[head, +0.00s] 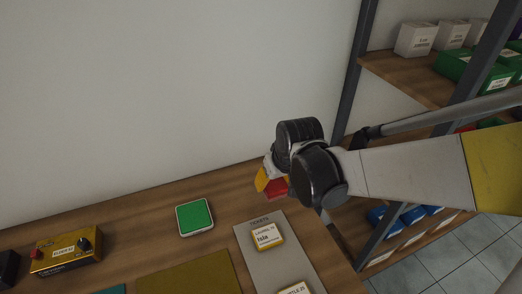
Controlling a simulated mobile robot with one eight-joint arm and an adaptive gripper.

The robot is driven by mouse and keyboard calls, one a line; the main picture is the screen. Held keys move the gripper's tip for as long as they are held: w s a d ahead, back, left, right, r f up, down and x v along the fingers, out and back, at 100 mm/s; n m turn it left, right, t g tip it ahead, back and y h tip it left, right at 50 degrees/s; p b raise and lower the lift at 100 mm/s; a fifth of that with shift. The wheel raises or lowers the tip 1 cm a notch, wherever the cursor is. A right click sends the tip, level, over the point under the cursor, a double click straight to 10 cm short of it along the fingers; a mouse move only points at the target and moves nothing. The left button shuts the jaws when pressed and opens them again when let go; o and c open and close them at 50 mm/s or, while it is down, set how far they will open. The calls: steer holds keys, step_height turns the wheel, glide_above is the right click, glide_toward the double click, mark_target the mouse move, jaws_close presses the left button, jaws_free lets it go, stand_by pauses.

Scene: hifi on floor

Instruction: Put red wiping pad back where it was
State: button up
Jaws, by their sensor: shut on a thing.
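My gripper (270,182) is above the back right of the wooden table, near the grey label mat. It is shut on a red thing (278,189), which looks like the red wiping pad. Only a small part of the pad shows. My own wrist joints hide most of the gripper and the pad. A yellow patch shows beside the red one, and I cannot tell whether it is a finger or part of what is held.
A green-topped square pad (195,216) lies on the table (140,219). A grey mat (248,262) holds yellow-edged labelled cards (268,236). A yellow box with knobs (66,251) is at left. A metal-framed shelf (405,78) with boxes stands at right, behind my arm.

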steer(key=b, duration=0.2)
glide_above(245, 191)
steer(key=s, duration=0.1)
steer(key=f, duration=0.6)
steer(key=shift+s+d+f, duration=0.1)
steer(key=shift+s+d, duration=0.05)
steer(key=shift+d, duration=0.15)
step_height(245, 191, down, 4)
steer(key=shift+f+b, duration=0.1)
steer(key=shift+b, duration=0.75)
steer(key=o, duration=1.1)
